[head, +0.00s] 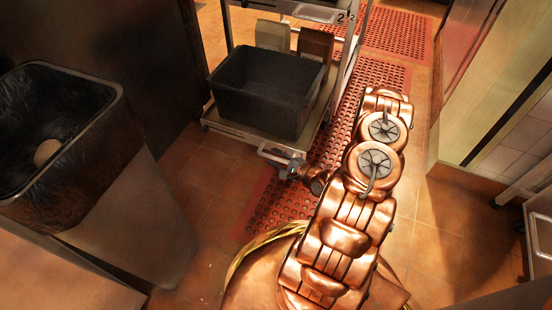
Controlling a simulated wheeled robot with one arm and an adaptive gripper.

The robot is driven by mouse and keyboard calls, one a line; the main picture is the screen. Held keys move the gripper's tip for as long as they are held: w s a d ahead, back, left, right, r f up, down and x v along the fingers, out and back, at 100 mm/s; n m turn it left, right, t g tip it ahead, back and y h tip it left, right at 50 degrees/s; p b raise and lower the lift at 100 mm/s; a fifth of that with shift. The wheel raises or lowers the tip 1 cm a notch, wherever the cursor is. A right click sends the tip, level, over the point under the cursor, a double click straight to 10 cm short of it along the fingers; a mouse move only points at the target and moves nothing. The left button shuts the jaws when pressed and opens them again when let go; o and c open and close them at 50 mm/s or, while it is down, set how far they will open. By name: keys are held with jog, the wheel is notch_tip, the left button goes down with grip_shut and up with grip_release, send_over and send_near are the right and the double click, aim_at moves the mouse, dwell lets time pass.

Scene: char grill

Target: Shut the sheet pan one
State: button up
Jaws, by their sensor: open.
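A wheeled metal rack (331,98) stands at the upper middle of the head view, its top cut off by the frame edge. A pale pan-like piece (318,13) shows at its top, partly cut off; I cannot tell whether it is the sheet pan one or whether it is shut. My gripper (272,152) is open and appears empty, low by the rack's front right corner. I cannot tell whether it touches the rack. My copper arm hides part of the floor to the right.
A black tub (267,92) sits on the rack's lower shelf, with two cartons (294,42) behind it. A black-lined bin (75,130) stands at left. Red perforated mats (284,200) cover part of the tile floor. Open floor (440,235) lies right of my arm.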

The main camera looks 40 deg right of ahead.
jog(key=shift+w, duration=0.25)
grip_shut()
dwell(0.3)
jog(key=shift+r, duration=0.1)
